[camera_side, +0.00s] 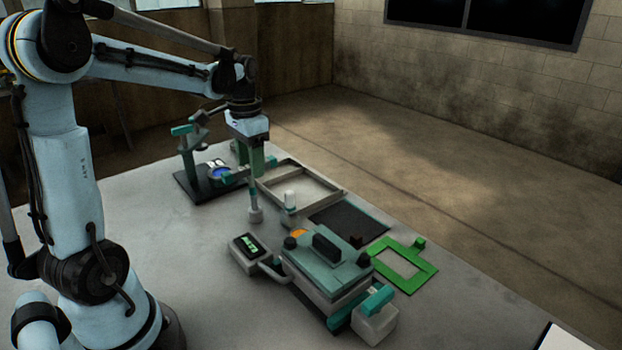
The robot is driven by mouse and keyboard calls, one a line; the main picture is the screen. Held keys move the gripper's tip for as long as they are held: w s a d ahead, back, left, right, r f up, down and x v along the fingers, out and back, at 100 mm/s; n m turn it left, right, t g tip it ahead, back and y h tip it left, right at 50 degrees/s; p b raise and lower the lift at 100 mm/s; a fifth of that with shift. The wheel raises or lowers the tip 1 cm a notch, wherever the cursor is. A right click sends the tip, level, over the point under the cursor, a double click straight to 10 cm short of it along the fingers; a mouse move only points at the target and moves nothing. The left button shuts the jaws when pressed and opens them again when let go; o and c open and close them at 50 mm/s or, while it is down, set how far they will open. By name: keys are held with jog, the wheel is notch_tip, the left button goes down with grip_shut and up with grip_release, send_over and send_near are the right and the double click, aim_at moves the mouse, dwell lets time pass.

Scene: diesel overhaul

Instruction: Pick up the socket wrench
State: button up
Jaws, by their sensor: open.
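My gripper (256,165) hangs down over the far part of the grey table, at the left end of the beige tray frame. Its jaws are open, though the fingertips are small and dark here. A thin upright rod with a wider pale foot (255,214) stands on the table just below and in front of my gripper. It may be the socket wrench, but I cannot tell for sure. I also cannot tell whether its top lies between the fingers or behind or in front of them.
Beside the rod are the beige tray frame (333,193), a white-topped cylinder (290,200) and a dark mat (345,221). Nearer are a display box (249,249), a teal engine-like block (327,268) and a green frame (416,278). A black-based stand (187,186) is at left.

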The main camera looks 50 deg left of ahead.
aim_at(253, 194)
jog(key=shift+s+f, duration=0.15)
jog(key=shift+f, duration=1.75)
grip_shut()
